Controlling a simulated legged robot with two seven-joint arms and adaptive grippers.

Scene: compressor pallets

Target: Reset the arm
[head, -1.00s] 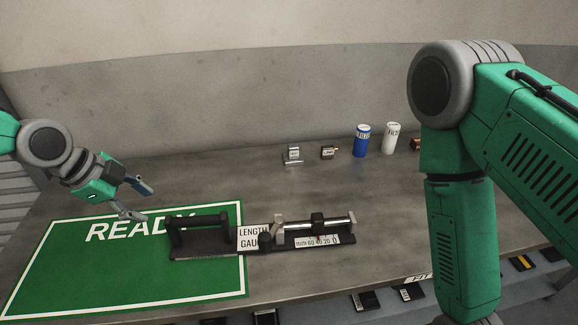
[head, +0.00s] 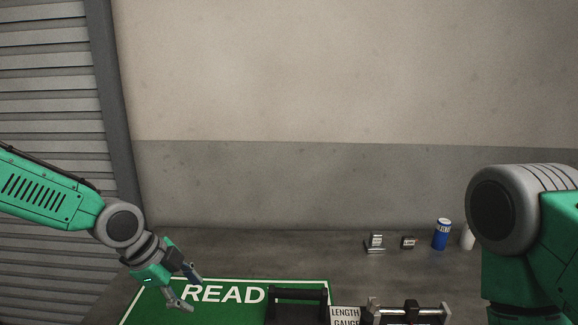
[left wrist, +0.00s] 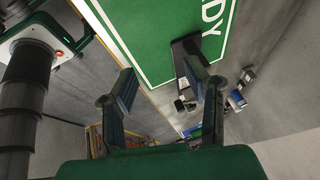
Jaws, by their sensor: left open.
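My left arm comes in from the left in the head view. Its gripper (head: 187,287) is open and empty above the green READY mat (head: 232,286). In the left wrist view its two fingers (left wrist: 160,95) are spread with nothing between them, and the mat (left wrist: 165,50) lies beyond. My right arm shows at the right edge of the head view, but its gripper is out of frame.
The length gauge (head: 345,315) sits at the lower edge, beside the mat. Small metal parts (head: 375,244), a dark block (head: 408,242), a blue can (head: 441,234) and a white can (head: 468,237) stand at the back right. A shuttered wall (head: 50,100) is at left.

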